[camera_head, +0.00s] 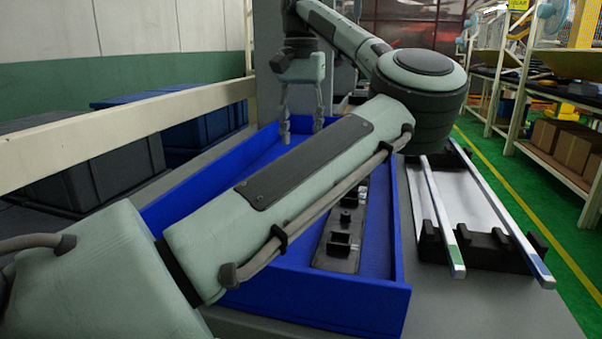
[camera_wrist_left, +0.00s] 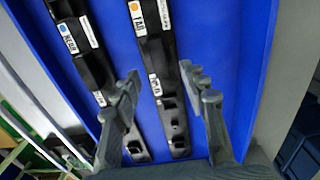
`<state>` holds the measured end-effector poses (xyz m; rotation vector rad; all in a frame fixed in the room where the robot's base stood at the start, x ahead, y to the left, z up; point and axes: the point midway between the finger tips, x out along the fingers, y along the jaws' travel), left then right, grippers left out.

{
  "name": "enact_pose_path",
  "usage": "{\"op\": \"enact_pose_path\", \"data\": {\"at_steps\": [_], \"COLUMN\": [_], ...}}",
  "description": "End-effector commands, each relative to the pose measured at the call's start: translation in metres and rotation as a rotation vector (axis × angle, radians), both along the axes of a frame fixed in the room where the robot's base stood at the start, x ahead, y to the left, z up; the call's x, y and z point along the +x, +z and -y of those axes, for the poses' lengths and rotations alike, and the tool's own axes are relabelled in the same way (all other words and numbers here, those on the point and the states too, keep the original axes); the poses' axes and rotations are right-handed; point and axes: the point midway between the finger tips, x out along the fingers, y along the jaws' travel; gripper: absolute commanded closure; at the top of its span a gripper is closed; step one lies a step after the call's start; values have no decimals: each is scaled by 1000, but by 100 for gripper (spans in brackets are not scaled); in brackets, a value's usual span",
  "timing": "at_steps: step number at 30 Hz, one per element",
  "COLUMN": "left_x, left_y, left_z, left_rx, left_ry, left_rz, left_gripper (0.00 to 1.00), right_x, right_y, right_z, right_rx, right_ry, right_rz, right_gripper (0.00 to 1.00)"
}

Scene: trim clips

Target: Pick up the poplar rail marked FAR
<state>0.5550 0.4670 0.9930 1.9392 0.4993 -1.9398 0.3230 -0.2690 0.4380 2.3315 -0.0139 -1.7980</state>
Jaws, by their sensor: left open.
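In the left wrist view a dark strip (camera_wrist_left: 163,52) with clip-like fittings carries a white label that seems to read FAR, with an orange dot. It lies lengthwise in the blue tray (camera_head: 366,306). My left gripper (camera_head: 301,129) hangs fingers down over the far part of the tray, open and empty. In the wrist view its fingers (camera_wrist_left: 161,76) lie either side of the FAR strip, apart from it. A second dark strip (camera_wrist_left: 83,55), its label seeming to read NEAR, lies left of it. No wood-coloured rail shows. My right gripper is out of view.
My left arm hides much of the tray in the head view. One dark strip (camera_head: 337,245) shows near its right wall. Right of the tray, two silvery bars (camera_head: 437,205), (camera_head: 505,215) rest on black holders. Dark bins (camera_head: 105,180) stand left beyond a cream beam (camera_head: 110,128).

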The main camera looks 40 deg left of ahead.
Motion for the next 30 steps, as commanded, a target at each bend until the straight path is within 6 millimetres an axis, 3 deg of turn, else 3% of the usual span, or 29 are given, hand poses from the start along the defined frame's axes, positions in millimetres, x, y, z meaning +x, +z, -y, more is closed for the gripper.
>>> {"op": "enact_pose_path", "data": {"at_steps": [10,19,30], "left_x": [-3,-2,-3], "left_y": [-48,-54,-53], "left_z": [2,2,2], "left_rx": [-1,0,0], "left_ry": [1,0,1], "left_rz": [0,0,0], "left_gripper": [57,57,100], "right_x": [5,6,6], "right_y": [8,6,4], "right_z": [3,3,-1], "right_rx": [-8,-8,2], "right_ry": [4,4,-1], "right_rz": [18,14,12], "right_gripper": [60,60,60]}}
